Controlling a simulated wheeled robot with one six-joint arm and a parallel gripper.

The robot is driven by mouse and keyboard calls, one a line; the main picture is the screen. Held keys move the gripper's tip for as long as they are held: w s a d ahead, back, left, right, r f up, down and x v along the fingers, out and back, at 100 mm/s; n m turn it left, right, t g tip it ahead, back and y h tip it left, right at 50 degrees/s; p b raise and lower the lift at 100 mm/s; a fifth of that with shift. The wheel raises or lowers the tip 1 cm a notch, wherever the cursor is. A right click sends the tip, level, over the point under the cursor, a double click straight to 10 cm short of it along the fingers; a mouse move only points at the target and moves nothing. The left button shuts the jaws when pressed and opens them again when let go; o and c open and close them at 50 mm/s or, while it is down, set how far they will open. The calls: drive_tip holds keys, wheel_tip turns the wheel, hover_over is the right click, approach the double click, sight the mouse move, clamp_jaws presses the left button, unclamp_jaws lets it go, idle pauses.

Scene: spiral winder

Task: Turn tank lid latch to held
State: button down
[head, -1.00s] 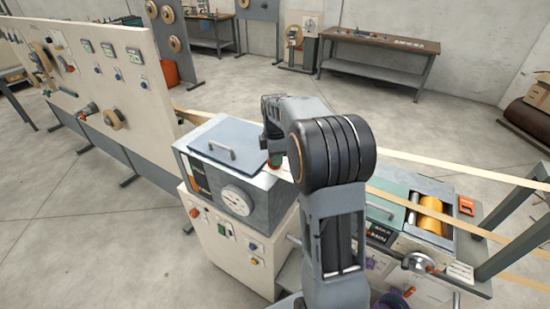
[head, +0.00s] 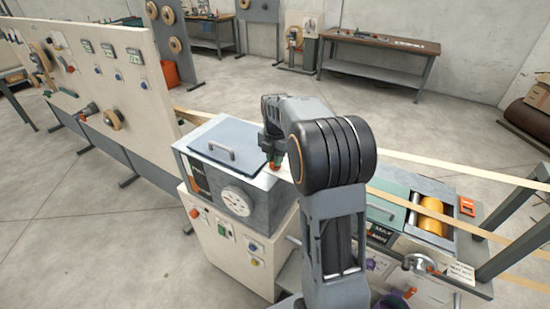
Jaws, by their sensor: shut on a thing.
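The grey tank (head: 265,187) stands on a cream cabinet left of my arm. Its blue-grey lid (head: 232,142) with a bar handle (head: 219,151) lies flat on top. My gripper (head: 275,166) points down at the lid's right edge. It is shut on a small orange-red part there, which looks like the lid latch (head: 274,169). The fingers and my arm hide most of the latch, so its exact angle cannot be told.
A white dial (head: 236,201) is on the tank's front, above cabinet buttons (head: 224,230). A second machine with a yellow roller (head: 430,215) stands to the right, with pale strips (head: 440,165) running across. A cream panel (head: 95,85) stands at left.

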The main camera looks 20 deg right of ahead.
drive_tip(key=shift+n, duration=0.5)
drive_tip(key=c, duration=1.1)
unclamp_jaws()
drive_tip(key=shift+s, duration=0.1)
wheel_tip(320, 180, up, 14)
drive_tip(key=shift+f+b, duration=0.1)
drive_tip(key=shift+b, duration=0.25)
